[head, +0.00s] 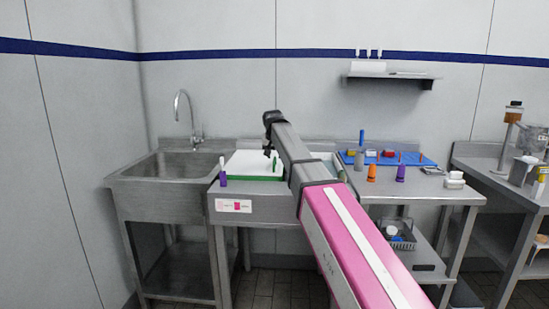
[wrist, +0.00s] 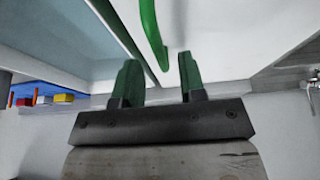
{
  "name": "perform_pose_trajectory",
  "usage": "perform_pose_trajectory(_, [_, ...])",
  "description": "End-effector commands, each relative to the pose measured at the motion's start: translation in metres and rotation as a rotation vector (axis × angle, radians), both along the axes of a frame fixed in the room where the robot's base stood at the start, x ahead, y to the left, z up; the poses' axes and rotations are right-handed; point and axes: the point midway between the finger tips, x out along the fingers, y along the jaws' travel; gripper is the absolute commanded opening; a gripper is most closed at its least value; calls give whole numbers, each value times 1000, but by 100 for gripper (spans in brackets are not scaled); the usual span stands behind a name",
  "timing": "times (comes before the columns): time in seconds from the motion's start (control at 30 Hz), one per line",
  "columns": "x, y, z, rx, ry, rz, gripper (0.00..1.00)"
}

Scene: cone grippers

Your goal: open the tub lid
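The tub lid (head: 248,162) is a white panel with a green front edge, set in the counter right of the sink. Its white surface also shows in the wrist view (wrist: 220,30). A curved green handle (wrist: 150,35) stands out from it. My gripper (head: 269,153) is over the lid in the head view. In the wrist view its two green fingers (wrist: 158,66) are apart, with the end of the handle showing in the gap between them. I cannot tell whether either finger touches the handle. My arm hides the lid's right side in the head view.
A steel sink (head: 168,168) with a tall tap (head: 188,115) is on the left. A purple-based bottle (head: 222,177) stands by the lid's front left corner. On the right are a blue tray (head: 425,160), an orange cone (head: 371,173) and a purple cone (head: 400,173).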

Motion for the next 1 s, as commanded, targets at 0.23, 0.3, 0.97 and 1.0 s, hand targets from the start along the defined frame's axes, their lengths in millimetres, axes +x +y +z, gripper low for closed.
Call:
perform_pose_trajectory(0.23, [5, 0, -13, 0, 0, 0, 38])
perform_pose_trajectory(0.3, [5, 0, -13, 0, 0, 0, 38])
perform_pose_trajectory(0.97, [9, -5, -6, -24, 1, 0, 0])
perform_pose_trajectory(1.0, [11, -8, -3, -36, 1, 0, 0])
